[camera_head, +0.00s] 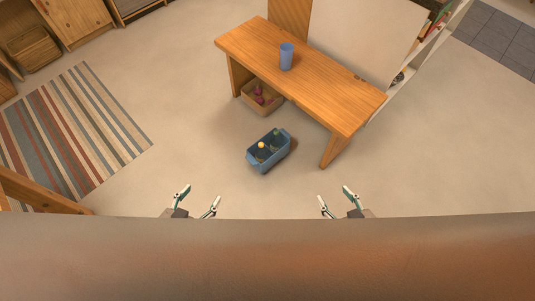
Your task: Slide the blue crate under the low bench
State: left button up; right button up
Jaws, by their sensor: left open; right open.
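The blue crate (258,164) stands on the floor in front of the low wooden bench (325,92), outside the space below its top. It holds bottles, one with a yellow cap (261,145) and one with a green top (276,132). My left gripper (200,198) is open and empty, nearer to me and left of the crate. My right gripper (333,197) is open and empty, nearer to me and right of the crate. Neither gripper touches the crate.
A tan basket (252,103) with dark red items sits under the bench's left part. A blue cup (286,56) stands on the bench. The bench's right leg (333,151) is near the crate's right. A striped rug (75,130) lies left; floor between is clear.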

aim_at(273, 158)
jog(key=i+j+z, duration=0.45)
jog(key=j, duration=0.15)
jog(key=i+j+z, duration=0.2)
jog(key=j+z, duration=0.2)
jog(key=j, duration=0.25)
jog(key=i+j+z, duration=0.15)
jog(key=j+z, duration=0.3)
jog(key=j, duration=0.25)
jog(key=j+z, duration=0.4)
jog(key=j, duration=0.4)
jog(key=j+z, duration=0.45)
jog(key=j, duration=0.35)
jog(key=k+j+z, duration=0.1)
jog(key=j+z, duration=0.15)
jog(key=j, duration=0.25)
jog(key=k+j+z, duration=0.1)
jog(key=j+z, duration=0.2)
jog(key=j, duration=0.2)
jog(key=i+j, duration=0.1)
jog(key=j, duration=0.25)
jog(key=i+j+z, duration=0.15)
jog(key=j, duration=0.15)
jog(key=k, duration=0.05)
